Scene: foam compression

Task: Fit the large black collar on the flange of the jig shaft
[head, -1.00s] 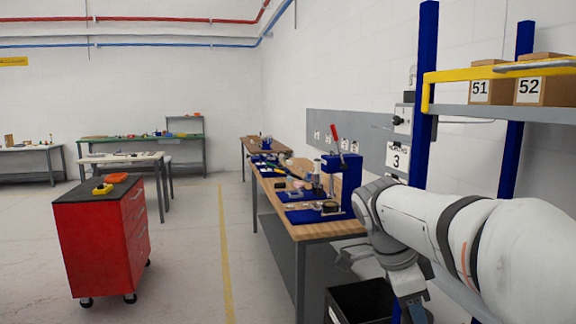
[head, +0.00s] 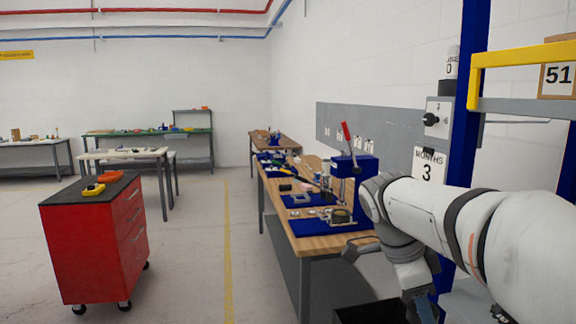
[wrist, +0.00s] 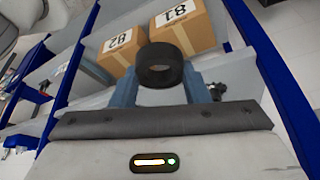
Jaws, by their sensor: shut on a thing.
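The large black collar (wrist: 160,65), a thick dark ring, shows in the wrist view. My gripper (wrist: 165,82) is shut on it, with a blue-grey finger at each side. In the head view my gripper hangs below the arm at the lower right, and the collar cannot be made out there. On the wooden workbench (head: 318,243) a dark round fixture (head: 341,215) stands on a blue mat near the front end, well apart from my gripper. I cannot tell whether it holds the jig shaft and flange.
A press with a red lever (head: 346,131) stands on the bench. A blue-post shelf with a yellow beam (head: 520,62) and a numbered box (head: 559,79) is close on the right. A red cart (head: 95,240) stands left; the floor between is free. A dark bin (head: 370,312) sits below the bench.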

